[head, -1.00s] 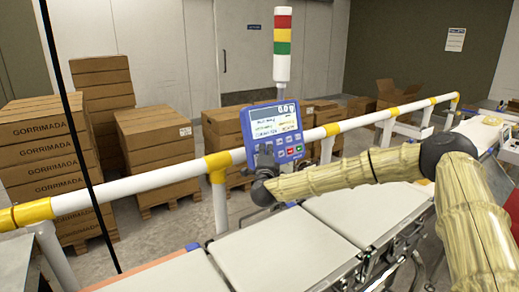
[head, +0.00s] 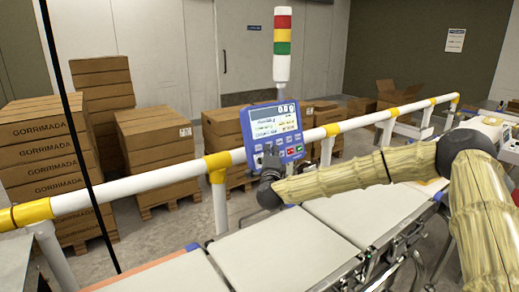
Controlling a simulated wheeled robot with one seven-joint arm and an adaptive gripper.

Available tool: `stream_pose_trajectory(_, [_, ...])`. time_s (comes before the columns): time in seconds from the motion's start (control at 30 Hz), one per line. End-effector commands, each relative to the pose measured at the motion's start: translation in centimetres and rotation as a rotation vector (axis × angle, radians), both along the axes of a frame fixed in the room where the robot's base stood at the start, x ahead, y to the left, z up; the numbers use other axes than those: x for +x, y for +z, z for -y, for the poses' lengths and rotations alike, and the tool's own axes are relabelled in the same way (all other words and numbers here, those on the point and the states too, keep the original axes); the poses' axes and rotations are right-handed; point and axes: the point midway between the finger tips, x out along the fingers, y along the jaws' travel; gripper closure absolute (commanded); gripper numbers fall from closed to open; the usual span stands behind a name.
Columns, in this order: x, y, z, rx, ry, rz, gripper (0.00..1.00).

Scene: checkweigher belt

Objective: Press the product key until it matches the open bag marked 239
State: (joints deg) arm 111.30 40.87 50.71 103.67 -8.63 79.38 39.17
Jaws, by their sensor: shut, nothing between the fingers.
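The blue checkweigher control panel (head: 272,132) stands beyond the belt, with a lit screen (head: 273,122) above a row of keys. The screen text is too small to read. My gripper (head: 268,158) is shut and empty, at the lower left of the panel in front of its keys. It hides some of the left keys, and I cannot tell whether it touches one. Green and red keys (head: 293,150) show to its right. No open bag marked 239 can be made out.
White and yellow guard rail (head: 120,187) runs behind the belt plates (head: 275,253). A red, yellow and green signal tower (head: 282,45) rises above the panel. Stacked cartons (head: 40,150) stand behind the rail. My arm crosses over the belt from the right.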

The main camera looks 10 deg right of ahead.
Motion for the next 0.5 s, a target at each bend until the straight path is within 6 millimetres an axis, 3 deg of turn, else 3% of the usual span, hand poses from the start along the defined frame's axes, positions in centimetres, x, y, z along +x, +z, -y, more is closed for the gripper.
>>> stream_pose_trajectory(0.5, [-2.8, 0.9, 1.0, 0.001, 0.000, 0.001, 1.00])
